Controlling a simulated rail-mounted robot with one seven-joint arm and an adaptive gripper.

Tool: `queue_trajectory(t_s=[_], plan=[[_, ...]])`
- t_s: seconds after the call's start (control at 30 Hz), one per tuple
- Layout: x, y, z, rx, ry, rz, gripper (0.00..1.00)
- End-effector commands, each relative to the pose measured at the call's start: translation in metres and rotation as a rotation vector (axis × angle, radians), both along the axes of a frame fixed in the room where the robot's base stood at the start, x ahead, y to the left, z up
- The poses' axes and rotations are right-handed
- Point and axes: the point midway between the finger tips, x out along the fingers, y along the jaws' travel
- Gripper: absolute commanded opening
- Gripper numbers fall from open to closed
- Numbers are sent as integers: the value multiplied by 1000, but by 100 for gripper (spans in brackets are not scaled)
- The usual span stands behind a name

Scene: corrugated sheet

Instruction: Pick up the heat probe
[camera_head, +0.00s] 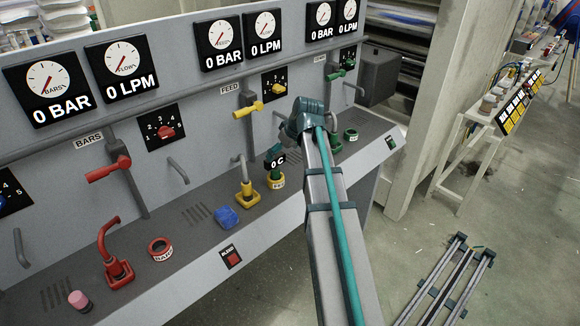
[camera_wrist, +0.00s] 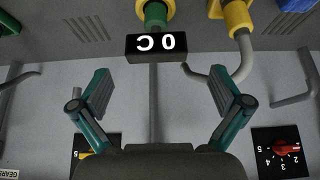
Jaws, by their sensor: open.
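The heat probe (camera_head: 274,157) has a small black display reading "0 C". It stands upright with its green lower part in a yellow ring (camera_head: 276,182) on the console ledge. In the wrist view the probe's display (camera_wrist: 157,46) shows upside down, with the green part and yellow ring at the top edge. My gripper (camera_wrist: 160,88) is open and empty. Its two teal fingers are spread left and right, with the display centred between them but beyond their tips in the picture. In the head view my arm hides the gripper's fingers.
A yellow pipe fitting (camera_head: 246,194) stands close left of the probe, and its grey pipe (camera_wrist: 243,62) shows near the right finger. A blue block (camera_head: 226,217), red ring (camera_head: 160,248) and red pipe (camera_head: 117,268) are further left. A green ring (camera_head: 351,135) is right.

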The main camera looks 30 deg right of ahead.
Motion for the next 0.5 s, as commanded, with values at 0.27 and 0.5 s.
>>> queue_trajectory(t_s=[0.27,0.5], plan=[[23,8,-4,11,-58,26,100],[37,11,-28,10,-59,24,100]])
